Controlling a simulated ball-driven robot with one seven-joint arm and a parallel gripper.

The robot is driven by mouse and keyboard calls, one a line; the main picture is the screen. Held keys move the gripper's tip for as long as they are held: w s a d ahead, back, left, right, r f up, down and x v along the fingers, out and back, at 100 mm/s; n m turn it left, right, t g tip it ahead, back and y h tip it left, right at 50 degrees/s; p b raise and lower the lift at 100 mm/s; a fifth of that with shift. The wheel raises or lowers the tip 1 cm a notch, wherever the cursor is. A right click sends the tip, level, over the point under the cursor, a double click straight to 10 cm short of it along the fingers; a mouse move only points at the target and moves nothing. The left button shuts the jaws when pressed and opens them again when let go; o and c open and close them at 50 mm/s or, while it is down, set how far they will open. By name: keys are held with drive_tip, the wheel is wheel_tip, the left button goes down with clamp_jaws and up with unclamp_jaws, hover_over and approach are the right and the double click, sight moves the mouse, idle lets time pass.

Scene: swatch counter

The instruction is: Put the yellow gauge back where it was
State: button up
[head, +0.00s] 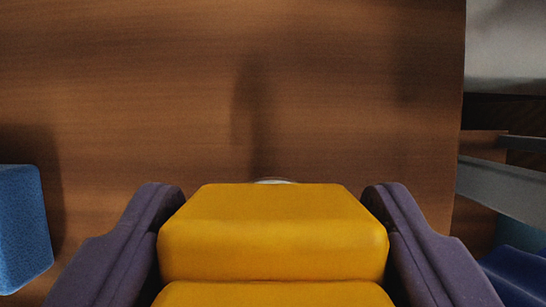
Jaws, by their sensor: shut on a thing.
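My gripper (272,232) shows at the bottom middle, with a purple-grey finger on each side. It is shut on the yellow gauge (272,247), a rounded yellow block that fills the space between the fingers. The gauge is close to the camera and covers what lies below it. A brown wooden surface (340,90) lies beyond it. I cannot tell how high above the wood the gauge is.
A blue block (22,230) stands on the wood at the left edge. A small pale rim (273,181) peeks out just behind the gauge, mostly hidden. The wood ends at the right, where grey bars (500,182) and a dark blue thing (520,275) show. The wood's middle is clear.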

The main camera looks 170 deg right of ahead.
wheel_tip(320, 180, down, 3)
drive_tip(key=shift+r, duration=0.3)
drive_tip(key=o, duration=0.8)
drive_tip(key=shift+f+b, duration=0.2)
drive_tip(key=shift+b, duration=0.15)
drive_tip(key=o, duration=0.4)
drive_tip(key=shift+o, duration=0.2)
drive_tip(key=shift+r, duration=0.15)
drive_tip(key=a+p+v, duration=0.1)
drive_tip(key=p+v, duration=0.1)
drive_tip(key=v, duration=1)
drive_tip(key=shift+d+p, duration=0.35)
drive_tip(key=shift+d, duration=0.1)
